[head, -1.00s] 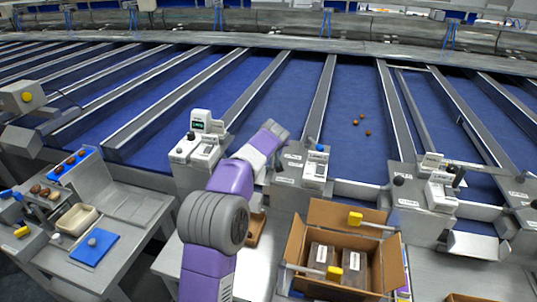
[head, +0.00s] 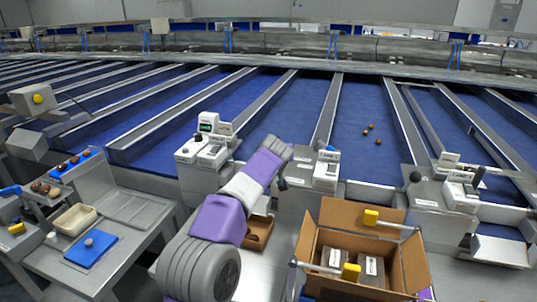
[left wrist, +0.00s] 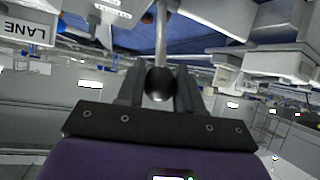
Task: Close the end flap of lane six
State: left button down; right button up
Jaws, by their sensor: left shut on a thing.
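In the left wrist view my left gripper (left wrist: 160,85) is shut on a dark round knob (left wrist: 159,84) at the end of a light metal rod (left wrist: 161,35). In the head view my purple and grey left arm reaches up to the lane ends; its fingers are hidden there. A metal lane-end housing (head: 293,205) stands beside the arm's far end. A plate reading "LANE" (left wrist: 28,31) shows in the left wrist view, its number not legible. I cannot tell from the labels which lane is six, nor how far its flap is closed. My right gripper is not in view.
An open cardboard box (head: 310,240) with labelled packs stands front right of the arm. A smaller brown box (head: 258,233) sits beside the arm. Blue lanes (head: 365,105) run away behind, one with a few dates (head: 369,127). A bench with a blue pad (head: 92,248) is left.

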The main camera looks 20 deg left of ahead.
pick_arm(q)
jog(key=shift+s+f, duration=0.4)
jog(key=shift+f, duration=0.05)
dwell(0.3)
jog(key=c, duration=0.8)
grip_release()
jog(key=shift+r, duration=0.1)
jog(key=shift+s+r, duration=0.15)
jog(key=b+v, duration=0.1)
jog(key=v, duration=0.6)
jog(key=shift+s, duration=0.15)
